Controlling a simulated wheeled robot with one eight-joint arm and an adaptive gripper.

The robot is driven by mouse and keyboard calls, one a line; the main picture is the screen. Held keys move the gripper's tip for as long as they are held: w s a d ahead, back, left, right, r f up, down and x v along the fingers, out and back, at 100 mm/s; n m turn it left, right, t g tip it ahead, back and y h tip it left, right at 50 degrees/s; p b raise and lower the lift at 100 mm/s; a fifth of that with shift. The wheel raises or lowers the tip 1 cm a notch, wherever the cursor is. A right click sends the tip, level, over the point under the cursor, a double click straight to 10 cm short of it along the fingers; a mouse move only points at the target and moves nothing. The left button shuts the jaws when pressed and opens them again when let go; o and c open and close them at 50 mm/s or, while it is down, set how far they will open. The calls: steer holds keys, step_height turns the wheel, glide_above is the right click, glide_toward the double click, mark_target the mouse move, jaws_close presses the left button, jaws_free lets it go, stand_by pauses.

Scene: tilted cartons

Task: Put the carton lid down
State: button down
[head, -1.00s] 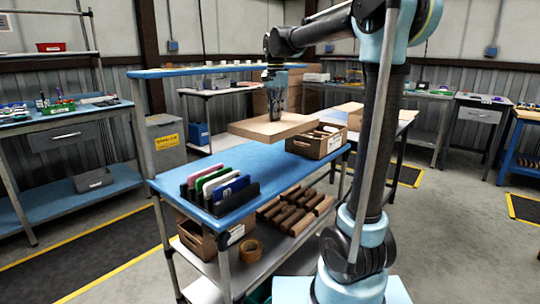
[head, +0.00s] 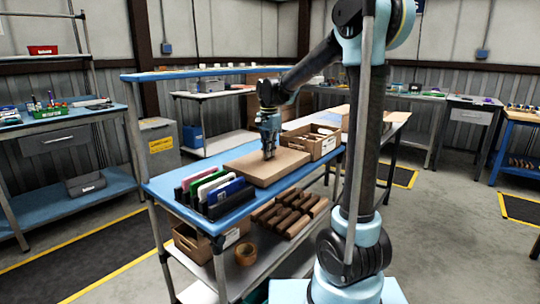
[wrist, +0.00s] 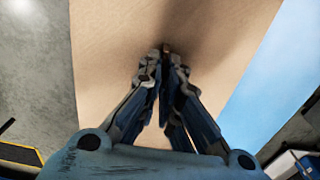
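The carton lid (head: 250,166) is a flat tan cardboard panel. In the head view it lies level at the blue bench top (head: 182,180), and I see no clear gap under it. My gripper (head: 268,155) points down at the middle of the lid. In the wrist view, the lid (wrist: 105,50) fills the middle and my gripper (wrist: 165,52) has its fingers drawn together at a small brown piece on it. The fingertips partly hide this piece.
A row of coloured upright items (head: 213,190) stands at the bench's near end. An open cardboard box (head: 325,147) with contents stands just right of the lid. A blue upper shelf (head: 180,74) runs behind.

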steer(key=shift+f, duration=0.7)
steer(key=c, duration=1.8)
jaws_free()
step_height(320, 180, up, 12)
steer(key=s+d+f+n, duration=0.2)
steer(key=s+d+f, duration=0.1)
steer(key=s+d, duration=0.5)
steer(key=s+d+f+n, duration=0.2)
steer(key=s+d+f, duration=0.2)
steer(key=s+f, duration=0.2)
steer(key=s+d+f+n+t, duration=0.1)
steer(key=s+d+f+n, duration=0.1)
steer(key=s+d+f, duration=0.2)
steer(key=s+d+f+n+t, duration=0.1)
steer(key=s+d+f, duration=0.3)
steer(key=s+f, duration=0.6)
steer(key=s, duration=0.4)
steer(key=shift+d+f+n, duration=0.15)
steer(key=shift+d+n, duration=0.1)
steer(key=shift+n, duration=0.15)
